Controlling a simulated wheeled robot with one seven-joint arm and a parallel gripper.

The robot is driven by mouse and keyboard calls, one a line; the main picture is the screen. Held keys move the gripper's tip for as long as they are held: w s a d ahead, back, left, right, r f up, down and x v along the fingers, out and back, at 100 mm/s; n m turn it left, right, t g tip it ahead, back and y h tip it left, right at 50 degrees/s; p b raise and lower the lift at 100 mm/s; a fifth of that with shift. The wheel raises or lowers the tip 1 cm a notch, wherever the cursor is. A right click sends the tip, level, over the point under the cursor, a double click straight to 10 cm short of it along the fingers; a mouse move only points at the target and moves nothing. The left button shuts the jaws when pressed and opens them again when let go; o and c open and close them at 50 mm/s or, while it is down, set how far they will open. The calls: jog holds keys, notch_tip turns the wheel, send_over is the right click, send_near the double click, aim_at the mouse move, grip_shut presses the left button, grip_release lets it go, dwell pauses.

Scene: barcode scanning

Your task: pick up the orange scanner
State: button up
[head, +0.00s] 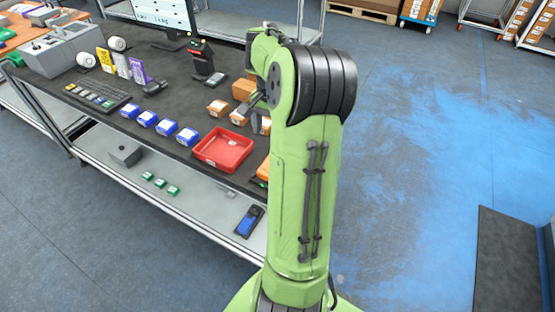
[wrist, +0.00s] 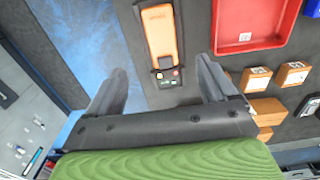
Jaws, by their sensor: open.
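The orange scanner (wrist: 163,37) lies on the dark tabletop in the wrist view, orange and black with small buttons at its near end. In the head view only a sliver of the orange scanner (head: 264,170) shows beside my arm, near the red tray. My gripper (wrist: 161,85) is open and empty, with its two fingers spread to either side below the scanner in the picture. The scanner lies beyond the fingertips, roughly in line with the gap.
A red tray (head: 205,155) sits close to the scanner; it also shows in the wrist view (wrist: 279,40). Small brown boxes (head: 218,108) stand behind it, with several blue-and-white boxes (head: 167,127) to the left. A monitor (head: 165,17) and black device (head: 202,57) stand farther back.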

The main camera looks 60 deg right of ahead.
notch_tip(320, 180, down, 7)
jog(key=shift+d+r+b, duration=0.15)
jog(key=shift+b, duration=0.55)
jog(key=f, duration=0.3)
jog(key=f+b, duration=0.1)
jog(key=f, duration=0.2)
jog(key=shift+w+a+b, duration=0.15)
jog(key=shift+a+b, duration=0.05)
jog(key=shift+b, duration=0.1)
jog(key=shift+r, duration=0.1)
jog(key=shift+c, duration=0.4)
jog(key=c, duration=1.2)
